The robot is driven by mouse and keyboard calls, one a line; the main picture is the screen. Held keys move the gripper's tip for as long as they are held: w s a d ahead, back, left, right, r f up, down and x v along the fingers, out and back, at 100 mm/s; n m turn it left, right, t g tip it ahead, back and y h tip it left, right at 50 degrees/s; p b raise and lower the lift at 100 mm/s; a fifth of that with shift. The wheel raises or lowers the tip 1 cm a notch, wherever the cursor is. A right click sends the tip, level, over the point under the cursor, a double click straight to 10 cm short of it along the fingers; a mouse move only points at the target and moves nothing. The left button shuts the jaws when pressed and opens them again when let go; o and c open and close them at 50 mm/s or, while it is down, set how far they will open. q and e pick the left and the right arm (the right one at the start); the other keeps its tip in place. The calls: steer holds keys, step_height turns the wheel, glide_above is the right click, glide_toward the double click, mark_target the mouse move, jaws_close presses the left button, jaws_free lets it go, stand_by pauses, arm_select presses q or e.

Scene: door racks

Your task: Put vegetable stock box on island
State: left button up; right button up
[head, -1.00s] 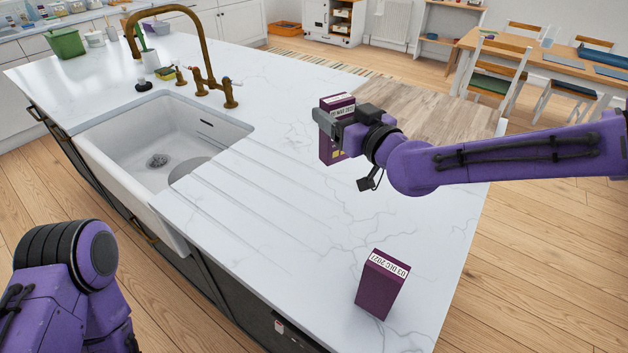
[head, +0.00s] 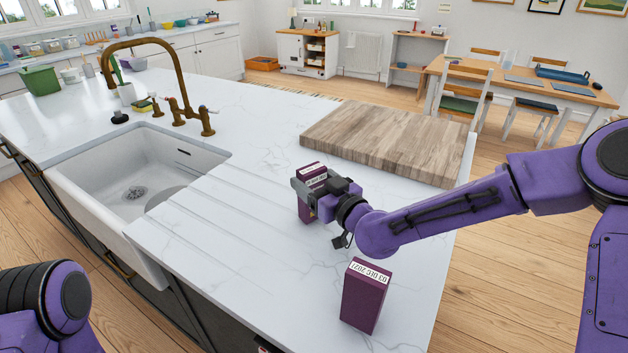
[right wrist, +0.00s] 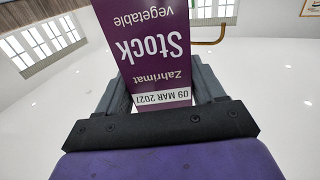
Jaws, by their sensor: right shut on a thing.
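My right gripper (head: 318,184) is shut on a purple vegetable stock box (head: 307,208) over the white marble island (head: 250,245).
A wooden chopping board (head: 390,140) lies on the island behind the held box. A white sink (head: 125,190) with a brass tap (head: 180,85) is at the left. The marble between sink and boxes is clear. A dining table (head: 520,80) stands beyond.

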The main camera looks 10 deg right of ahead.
steer(key=shift+f, duration=0.15)
steer(key=o, duration=1.2)
steer(key=shift+w+f, duration=0.15)
steer(key=shift+w, duration=0.15)
steer(key=shift+c, duration=0.2)
steer(key=shift+s, duration=0.1)
steer(key=shift+s+r, duration=0.1)
steer(key=shift+r, duration=0.3)
steer(key=p+v, duration=0.3)
steer(key=v, duration=0.9)
steer(key=shift+f, duration=0.2)
steer(key=shift+a, duration=0.1)
